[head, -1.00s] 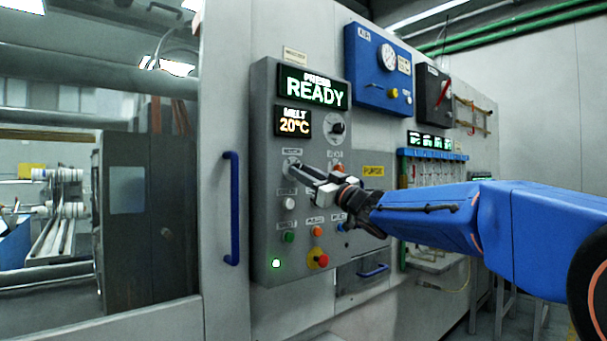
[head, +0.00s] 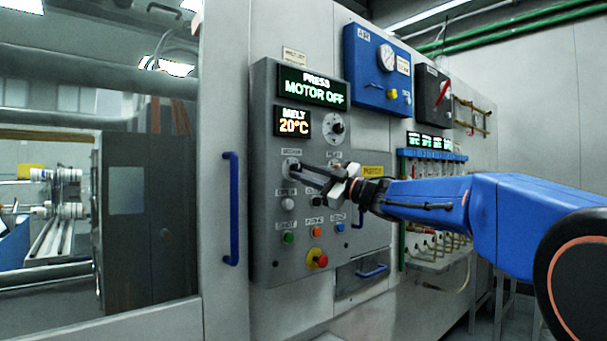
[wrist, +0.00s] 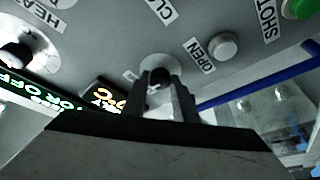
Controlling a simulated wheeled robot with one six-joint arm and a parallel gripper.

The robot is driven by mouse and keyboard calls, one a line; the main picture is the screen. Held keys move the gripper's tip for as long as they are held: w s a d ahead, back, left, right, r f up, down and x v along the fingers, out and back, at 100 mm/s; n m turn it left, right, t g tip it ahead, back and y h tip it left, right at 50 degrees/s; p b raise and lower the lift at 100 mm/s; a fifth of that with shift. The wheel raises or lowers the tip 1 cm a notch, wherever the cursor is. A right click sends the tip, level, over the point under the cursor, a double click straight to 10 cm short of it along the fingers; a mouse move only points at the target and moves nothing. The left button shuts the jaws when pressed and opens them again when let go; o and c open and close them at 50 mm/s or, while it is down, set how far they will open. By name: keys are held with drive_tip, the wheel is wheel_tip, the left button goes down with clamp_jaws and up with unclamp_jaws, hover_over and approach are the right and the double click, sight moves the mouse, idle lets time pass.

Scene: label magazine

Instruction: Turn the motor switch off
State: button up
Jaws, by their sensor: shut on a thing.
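The motor switch (head: 291,165) is a small round rotary knob on the grey control panel (head: 265,215), below the melt display. My gripper (head: 300,168) reaches in from the right and is shut on the knob. In the wrist view the dark knob (wrist: 158,76) sits between the two fingertips (wrist: 160,88), which partly hide it. The press display (head: 313,88) reads "PRESS MOTOR OFF" in the head view.
The melt display (head: 293,122) reads 20°C. Another rotary knob (head: 337,127) is up and right. A white open button (head: 288,203), a green button (head: 288,238) and a red emergency button (head: 319,260) lie below. A blue door handle (head: 232,208) stands left.

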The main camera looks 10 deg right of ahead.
drive_tip(key=n+g, duration=0.2)
drive_tip(key=n, duration=0.3)
drive_tip(key=shift+w+d+r, duration=0.1)
drive_tip(key=shift+r+n+g, duration=0.15)
drive_tip(key=shift+n+g, duration=0.65)
drive_tip(key=shift+n, duration=1.1)
drive_tip(key=shift+h, duration=0.3)
drive_tip(key=o, duration=1.1)
drive_tip(key=shift+c, duration=0.2)
drive_tip(key=v, duration=1.7)
drive_tip(key=shift+d, duration=0.2)
